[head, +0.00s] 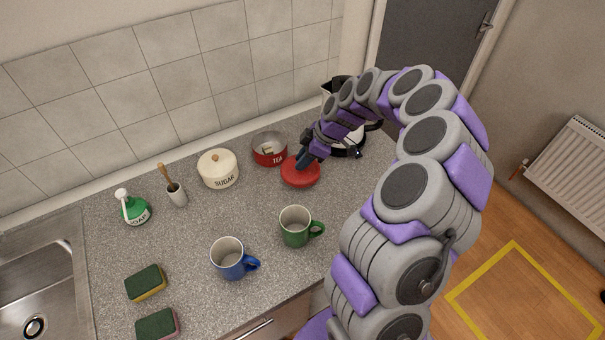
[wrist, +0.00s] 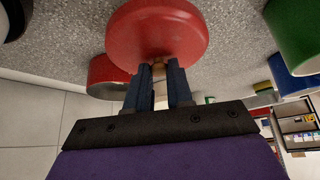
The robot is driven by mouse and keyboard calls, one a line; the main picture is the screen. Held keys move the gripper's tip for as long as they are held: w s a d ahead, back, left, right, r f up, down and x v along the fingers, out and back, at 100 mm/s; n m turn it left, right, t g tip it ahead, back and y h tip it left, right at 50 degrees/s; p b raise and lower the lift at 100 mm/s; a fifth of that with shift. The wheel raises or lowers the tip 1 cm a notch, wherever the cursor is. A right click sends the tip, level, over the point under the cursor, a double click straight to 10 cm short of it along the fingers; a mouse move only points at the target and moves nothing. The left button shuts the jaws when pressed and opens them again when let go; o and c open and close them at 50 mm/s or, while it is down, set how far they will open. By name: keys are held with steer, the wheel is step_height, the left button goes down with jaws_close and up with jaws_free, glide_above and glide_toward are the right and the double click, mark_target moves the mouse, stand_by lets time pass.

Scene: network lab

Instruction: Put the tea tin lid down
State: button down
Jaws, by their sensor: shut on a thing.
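The red tea tin lid (head: 300,173) is at the right of the open tea tin, low over the grey counter; I cannot tell whether it touches the counter. My gripper (head: 304,158) is above it, shut on its small knob. In the wrist view the fingers (wrist: 159,70) close around the knob below the round red lid (wrist: 157,28). The red tin (head: 270,154) marked TEA stands open, with something pale inside. The tin also shows in the wrist view (wrist: 104,76), partly hidden behind my gripper.
A white sugar tin (head: 218,171) stands left of the tea tin. A green mug (head: 295,228) and a blue mug (head: 228,259) stand nearer the front. A kettle (head: 328,88) is behind my arm. Bare counter (head: 250,207) lies between the mugs and tins.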

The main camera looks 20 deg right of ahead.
mark_target(303, 172)
steer(key=shift+f+b, duration=0.4)
steer(key=shift+f, duration=2.2)
steer(key=shift+f, duration=0.1)
steer(key=c, duration=1)
jaws_free()
steer(key=p+v, duration=0.2)
steer(key=v, duration=1)
steer(key=s+a+r+m+g, duration=0.1)
steer(key=s+a+r, duration=0.5)
steer(key=a+r, duration=0.25)
steer(key=s+a+r+m+g+h, duration=0.1)
steer(key=s+a+r+m+h, duration=0.15)
steer(key=s+a, duration=0.5)
steer(key=s+d+f+m+g+h, duration=0.1)
steer(key=s+m, duration=0.4)
steer(key=s, duration=0.6)
steer(key=s+d+f+m+g+h, duration=0.1)
steer(key=s+m, duration=0.4)
steer(key=s, duration=0.7)
steer(key=shift+d+h, duration=0.45)
steer(key=shift+d, duration=0.65)
